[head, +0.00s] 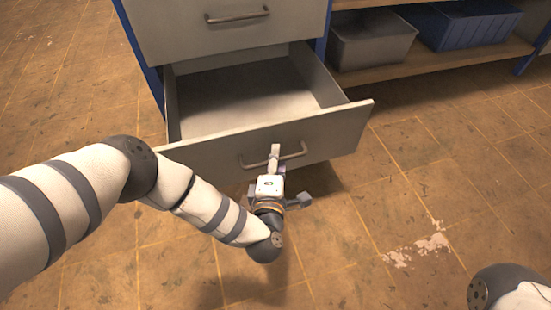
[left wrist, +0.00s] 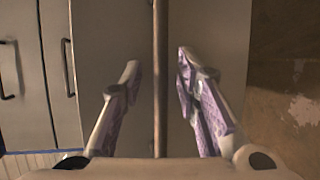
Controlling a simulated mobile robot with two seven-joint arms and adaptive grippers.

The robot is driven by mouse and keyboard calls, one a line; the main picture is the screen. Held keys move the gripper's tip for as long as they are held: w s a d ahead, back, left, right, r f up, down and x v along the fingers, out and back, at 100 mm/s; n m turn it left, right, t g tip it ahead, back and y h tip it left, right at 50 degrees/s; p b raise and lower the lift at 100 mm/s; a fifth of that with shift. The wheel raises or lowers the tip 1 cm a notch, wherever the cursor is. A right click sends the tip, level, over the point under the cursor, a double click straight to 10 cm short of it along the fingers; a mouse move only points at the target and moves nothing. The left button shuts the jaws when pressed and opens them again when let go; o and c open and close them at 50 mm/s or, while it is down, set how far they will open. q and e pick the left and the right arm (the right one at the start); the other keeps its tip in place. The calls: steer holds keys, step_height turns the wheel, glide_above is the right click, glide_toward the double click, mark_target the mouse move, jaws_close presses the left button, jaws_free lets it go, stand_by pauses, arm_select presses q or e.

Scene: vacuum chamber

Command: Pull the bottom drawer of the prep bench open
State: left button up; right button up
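The bottom drawer (head: 225,150) of the prep bench (head: 150,50) stands well open, and its empty inside shows in the head view. Its bar handle (head: 293,154) is on the front face, and the bar also shows upright in the left wrist view (left wrist: 157,100). My left gripper (head: 275,158) is at the middle of this handle. In the left wrist view its two fingers (left wrist: 158,72) stand apart, one on each side of the bar, with a gap on both sides. My right gripper is out of view.
A closed drawer with a handle (head: 237,17) is above. A grey bin (head: 370,48) and a blue crate (head: 465,27) sit on the shelf to the right. The tiled floor (head: 400,200) in front is clear, with a pale worn patch.

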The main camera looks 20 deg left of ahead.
arm_select(q)
steer(key=v, duration=1.2)
